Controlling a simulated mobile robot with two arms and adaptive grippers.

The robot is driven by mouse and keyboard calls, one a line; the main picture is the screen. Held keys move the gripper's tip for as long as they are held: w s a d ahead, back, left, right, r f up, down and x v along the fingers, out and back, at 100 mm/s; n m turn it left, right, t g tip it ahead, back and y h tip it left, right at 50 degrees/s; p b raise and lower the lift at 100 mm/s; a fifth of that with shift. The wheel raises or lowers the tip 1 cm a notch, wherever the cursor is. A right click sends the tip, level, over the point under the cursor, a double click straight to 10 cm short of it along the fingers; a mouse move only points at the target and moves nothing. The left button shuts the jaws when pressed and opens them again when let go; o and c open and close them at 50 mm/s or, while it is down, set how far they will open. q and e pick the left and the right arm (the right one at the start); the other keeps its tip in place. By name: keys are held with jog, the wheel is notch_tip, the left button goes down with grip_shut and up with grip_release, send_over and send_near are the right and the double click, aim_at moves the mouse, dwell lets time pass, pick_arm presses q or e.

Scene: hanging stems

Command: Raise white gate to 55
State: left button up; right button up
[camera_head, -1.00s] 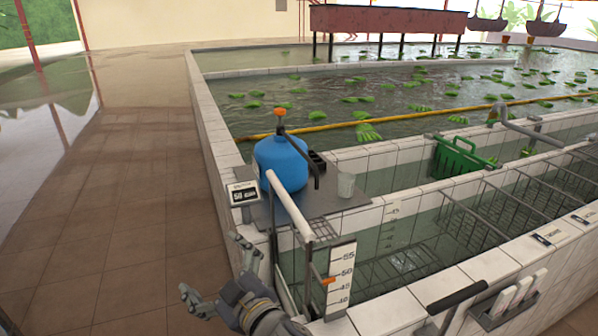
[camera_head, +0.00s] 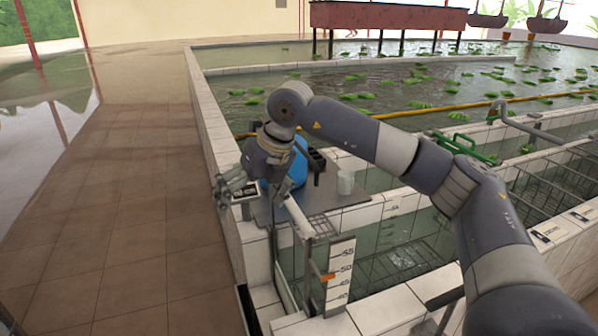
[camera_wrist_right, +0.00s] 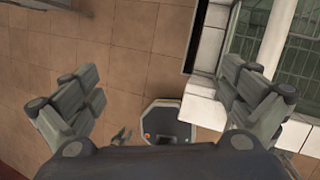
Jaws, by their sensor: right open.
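The white gate's bar (camera_head: 302,222) slopes at the left end of the channel in the head view. Its upper end is partly hidden by my right gripper. The white scale (camera_head: 340,276) beside it is marked 40 to 55. My left gripper is not in view.
A small display box (camera_head: 243,197) is partly hidden by my gripper. White tiled walls edge the basins. Tiled floor (camera_head: 150,200) is free on the left.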

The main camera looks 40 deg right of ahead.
aim_at(293, 204)
jog(key=s+d+r+m+h, duration=0.2)
jog(key=d+r+m+h, duration=0.15)
jog(key=d, duration=0.75)
jog(key=shift+n+g, duration=0.3)
jog(key=shift+n, duration=0.15)
jog(key=b+x, duration=0.2)
jog(key=x, duration=0.2)
jog(key=b+x, duration=0.2)
jog(key=x, duration=0.2)
jog(key=b+x, duration=0.3)
jog(key=x, duration=0.1)
jog(key=shift+w+d+f, duration=0.2)
jog(key=shift+w+d, duration=0.15)
jog(key=shift+w, duration=0.05)
grip_shut()
jog(key=shift+r+p, duration=0.3)
